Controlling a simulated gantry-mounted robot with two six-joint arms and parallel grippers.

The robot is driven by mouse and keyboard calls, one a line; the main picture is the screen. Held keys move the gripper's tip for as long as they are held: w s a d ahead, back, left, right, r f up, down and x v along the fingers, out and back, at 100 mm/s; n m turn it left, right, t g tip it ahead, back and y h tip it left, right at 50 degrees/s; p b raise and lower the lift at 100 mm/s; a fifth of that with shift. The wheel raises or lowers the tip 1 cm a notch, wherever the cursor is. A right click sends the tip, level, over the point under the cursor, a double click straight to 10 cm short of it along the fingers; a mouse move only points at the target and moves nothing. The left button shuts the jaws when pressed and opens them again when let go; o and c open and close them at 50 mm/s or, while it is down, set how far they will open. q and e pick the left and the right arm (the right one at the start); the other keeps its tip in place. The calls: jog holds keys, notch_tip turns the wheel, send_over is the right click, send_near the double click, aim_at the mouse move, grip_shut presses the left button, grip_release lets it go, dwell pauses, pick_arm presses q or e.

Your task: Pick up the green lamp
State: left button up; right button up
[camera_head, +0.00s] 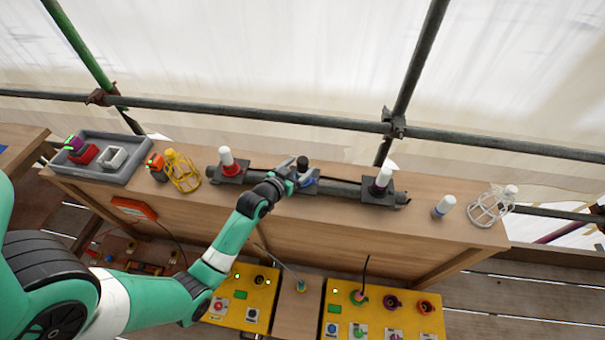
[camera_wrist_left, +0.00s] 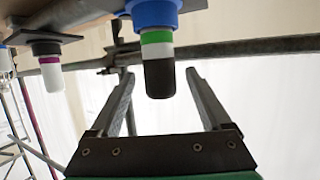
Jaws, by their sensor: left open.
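My left gripper (camera_head: 288,178) is open and close beside this lamp. In the left wrist view the lamp's black end is between the open fingers (camera_wrist_left: 160,74), with space on both sides; I see no contact. My right gripper is not in view.
On the rail stand a red-and-white lamp (camera_head: 228,161) and a white lamp with a purple band (camera_head: 384,176). Scaffold poles (camera_head: 260,115) run behind.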

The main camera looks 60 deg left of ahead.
aim_at(303, 159)
pick_arm(q)
jog(key=shift+x, duration=1.05)
grip_shut()
jog(key=shift+r, duration=0.1)
jog(key=shift+r, duration=0.3)
notch_tip(303, 159, up, 2)
jog(key=shift+r+p, duration=0.15)
jog(key=shift+p, duration=0.4)
jog(key=s+d+r+p, duration=0.4)
jog(key=s+d+r, duration=0.5)
jog(key=d+r, duration=0.1)
jog(key=shift+d, duration=0.3)
